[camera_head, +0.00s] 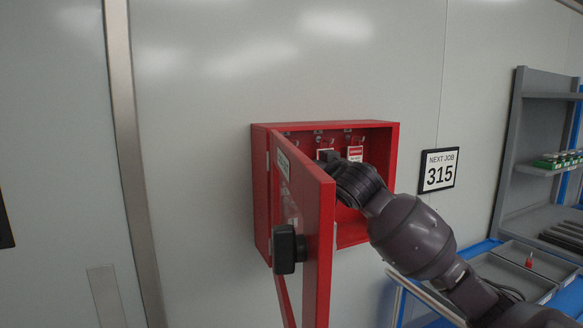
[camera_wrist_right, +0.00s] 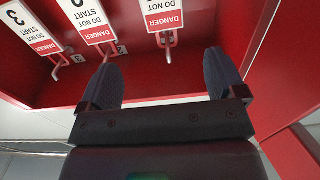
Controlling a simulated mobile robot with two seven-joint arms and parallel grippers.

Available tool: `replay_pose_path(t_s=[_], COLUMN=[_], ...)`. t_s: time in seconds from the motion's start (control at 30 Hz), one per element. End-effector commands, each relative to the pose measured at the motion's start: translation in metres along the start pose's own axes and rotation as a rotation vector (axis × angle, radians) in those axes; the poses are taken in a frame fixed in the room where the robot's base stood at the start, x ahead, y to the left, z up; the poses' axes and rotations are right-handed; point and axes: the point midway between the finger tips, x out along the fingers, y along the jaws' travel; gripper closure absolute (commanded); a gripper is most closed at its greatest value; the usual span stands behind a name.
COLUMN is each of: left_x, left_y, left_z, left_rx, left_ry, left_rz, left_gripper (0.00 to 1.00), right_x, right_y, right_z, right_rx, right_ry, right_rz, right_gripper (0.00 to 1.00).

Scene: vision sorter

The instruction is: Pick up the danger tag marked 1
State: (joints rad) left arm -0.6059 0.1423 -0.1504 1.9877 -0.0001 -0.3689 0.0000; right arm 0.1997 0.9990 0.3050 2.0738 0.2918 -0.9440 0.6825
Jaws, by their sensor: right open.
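The right gripper (camera_wrist_right: 161,72) is open and empty, with its two dark fingers wide apart inside the red cabinet. In the head view, the same gripper (camera_head: 334,164) is partly hidden by its own wrist and the cabinet door. Red-and-white danger tags hang on hooks in the cabinet. In the wrist view they appear upside down: a left tag (camera_wrist_right: 30,27), a middle tag (camera_wrist_right: 88,22) and a right tag (camera_wrist_right: 162,16). The right tag is ahead of the gap between the fingers, apart from them. I cannot tell which tag is marked 1. My left gripper is not in view.
The red cabinet (camera_head: 392,150) is on the wall. Its door (camera_head: 318,230) stands open toward me, with a black handle (camera_head: 284,250), close left of my arm. A "NEXT JOB 315" sign (camera_head: 439,171) hangs to the right. A blue bench with grey trays (camera_head: 515,272) is lower right.

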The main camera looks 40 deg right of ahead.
Motion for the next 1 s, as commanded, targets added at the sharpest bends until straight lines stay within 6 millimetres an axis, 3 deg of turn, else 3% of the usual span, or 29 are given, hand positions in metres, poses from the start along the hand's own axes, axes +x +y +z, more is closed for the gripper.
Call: replay_pose_path(t_s=[0.2, 0.53, 0.8, 1.0], left_x=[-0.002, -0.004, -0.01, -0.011], left_y=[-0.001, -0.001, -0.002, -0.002], left_z=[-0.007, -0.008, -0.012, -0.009], left_rx=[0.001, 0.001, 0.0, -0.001], left_ry=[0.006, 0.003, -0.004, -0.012], left_rz=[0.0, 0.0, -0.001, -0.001], left_gripper=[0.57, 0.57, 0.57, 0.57], right_x=[0.032, 0.056, 0.09, 0.098], right_y=[0.0, -0.002, -0.006, -0.006], right_z=[-0.001, 0.002, 0.004, 0.006], right_rx=[0.0, -0.001, -0.001, -0.002], right_ry=[-0.001, -0.003, -0.002, -0.003], right_rz=[0.001, 0.001, 0.001, 0.0], right_gripper=[0.11, 0.11, 0.11, 0.11])
